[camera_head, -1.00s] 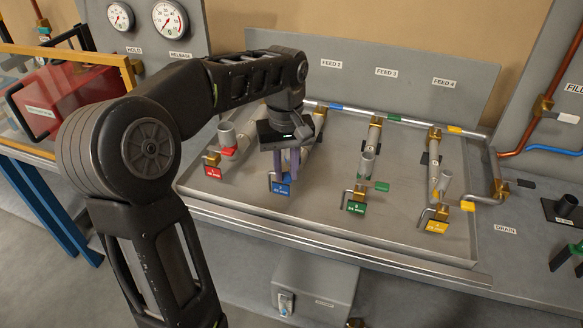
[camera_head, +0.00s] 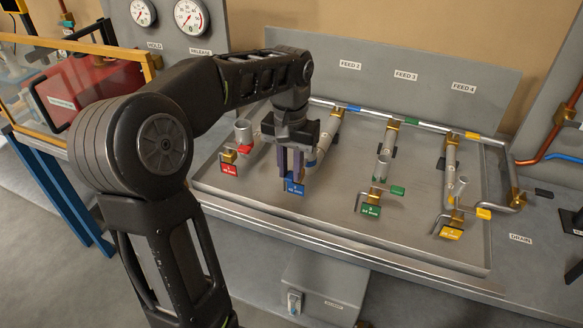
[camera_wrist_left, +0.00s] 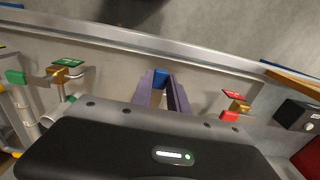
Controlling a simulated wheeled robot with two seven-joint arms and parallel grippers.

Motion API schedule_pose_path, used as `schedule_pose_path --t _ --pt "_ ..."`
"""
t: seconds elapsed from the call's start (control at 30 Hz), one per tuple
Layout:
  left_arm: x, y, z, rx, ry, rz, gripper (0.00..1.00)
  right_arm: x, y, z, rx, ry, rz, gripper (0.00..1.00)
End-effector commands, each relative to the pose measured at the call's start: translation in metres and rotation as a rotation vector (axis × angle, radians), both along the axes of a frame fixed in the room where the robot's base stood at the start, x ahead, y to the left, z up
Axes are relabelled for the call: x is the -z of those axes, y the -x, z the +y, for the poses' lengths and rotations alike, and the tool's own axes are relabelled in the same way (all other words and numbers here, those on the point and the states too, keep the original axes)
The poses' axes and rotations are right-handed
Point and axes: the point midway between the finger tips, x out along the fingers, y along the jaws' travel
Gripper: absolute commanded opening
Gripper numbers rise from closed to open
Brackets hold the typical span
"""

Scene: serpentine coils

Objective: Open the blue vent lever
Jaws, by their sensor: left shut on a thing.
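The blue vent lever's blue tag (camera_head: 295,188) sits at the front of the tray, second from the left. The tag also shows between my fingers in the left wrist view (camera_wrist_left: 161,76). My left gripper (camera_head: 292,172) points down right behind this tag, with its purple fingers around the lever's place. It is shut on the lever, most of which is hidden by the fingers. In the left wrist view the gripper (camera_wrist_left: 161,90) shows its two fingers close together at the blue tag. My right gripper is in no view.
A red-tagged valve (camera_head: 229,169) stands close to the left of my gripper. Green-tagged (camera_head: 371,210) and yellow-tagged (camera_head: 451,232) valves stand to the right. Upright grey pipe stubs rise behind them. The tray's front rim (camera_head: 330,233) is clear.

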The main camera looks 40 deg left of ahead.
Motion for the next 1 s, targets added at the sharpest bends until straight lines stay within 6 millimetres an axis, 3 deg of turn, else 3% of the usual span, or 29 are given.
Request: schedule_pose_path --t 0.23,0.27,0.5,0.83,1.0 --pt "0.000 0.000 0.001 0.003 -0.003 -0.001 0.00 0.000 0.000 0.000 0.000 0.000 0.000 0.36" --pt "0.000 0.000 0.001 0.003 -0.003 -0.001 0.22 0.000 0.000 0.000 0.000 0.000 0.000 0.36" --pt "0.000 0.000 0.000 0.001 -0.001 -0.001 0.41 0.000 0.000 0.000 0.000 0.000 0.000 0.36" --pt "-0.003 0.000 0.000 0.001 -0.002 -0.002 0.42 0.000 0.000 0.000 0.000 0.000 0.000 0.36" --pt "-0.019 -0.001 0.000 0.001 -0.002 -0.003 0.42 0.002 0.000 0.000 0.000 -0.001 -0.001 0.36"
